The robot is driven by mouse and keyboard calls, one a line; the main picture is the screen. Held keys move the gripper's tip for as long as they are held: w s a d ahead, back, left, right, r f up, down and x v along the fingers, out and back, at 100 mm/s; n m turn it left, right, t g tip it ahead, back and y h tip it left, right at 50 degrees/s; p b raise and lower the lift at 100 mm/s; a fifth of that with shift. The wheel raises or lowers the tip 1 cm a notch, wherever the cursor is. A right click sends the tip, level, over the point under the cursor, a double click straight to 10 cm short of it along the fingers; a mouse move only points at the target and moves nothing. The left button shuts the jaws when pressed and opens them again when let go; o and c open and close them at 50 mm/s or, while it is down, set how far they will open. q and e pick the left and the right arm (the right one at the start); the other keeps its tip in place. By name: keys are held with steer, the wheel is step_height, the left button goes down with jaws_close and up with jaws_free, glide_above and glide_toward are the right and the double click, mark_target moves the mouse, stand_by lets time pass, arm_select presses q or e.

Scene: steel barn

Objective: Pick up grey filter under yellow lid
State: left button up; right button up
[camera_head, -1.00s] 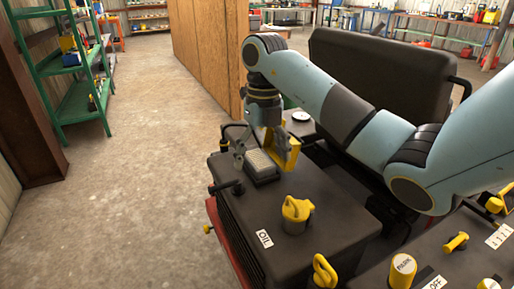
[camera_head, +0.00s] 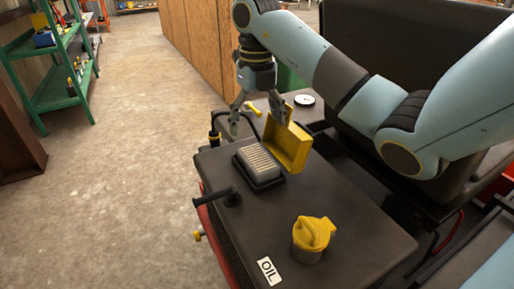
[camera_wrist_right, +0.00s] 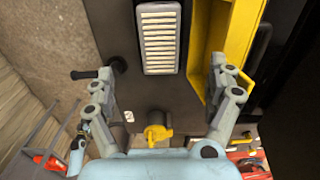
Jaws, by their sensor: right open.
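The grey filter (camera_head: 259,160) sits in a dark frame on top of the dark machine hood, its pleats facing up. The yellow lid (camera_head: 289,147) stands open, tilted up along the filter's right side. My right gripper (camera_head: 258,122) is open and empty, above and behind the filter in the head view. In the right wrist view the filter (camera_wrist_right: 159,38) shows beyond and between the spread fingers, with the yellow lid (camera_wrist_right: 207,60) at the right, close to the right finger. My left gripper is in neither view.
A yellow-capped oil filler (camera_head: 312,237) stands on the hood (camera_head: 354,232) in front of the filter, beside an OIL label. A black handle (camera_head: 217,197) sticks out at the hood's left edge. A dark seat (camera_head: 415,75) rises behind my arm. Open floor lies left.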

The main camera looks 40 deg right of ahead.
mark_target(256, 156)
step_height(256, 156, down, 2)
steer(key=shift+b, duration=0.4)
steer(key=shift+f, duration=0.4)
step_height(256, 156, down, 6)
steer(key=shift+r+b, duration=0.15)
steer(key=shift+b, duration=0.7)
steer(key=shift+f, duration=0.45)
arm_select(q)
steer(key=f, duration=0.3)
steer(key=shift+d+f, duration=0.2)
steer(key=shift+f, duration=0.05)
arm_select(e)
steer(key=c, duration=1.3)
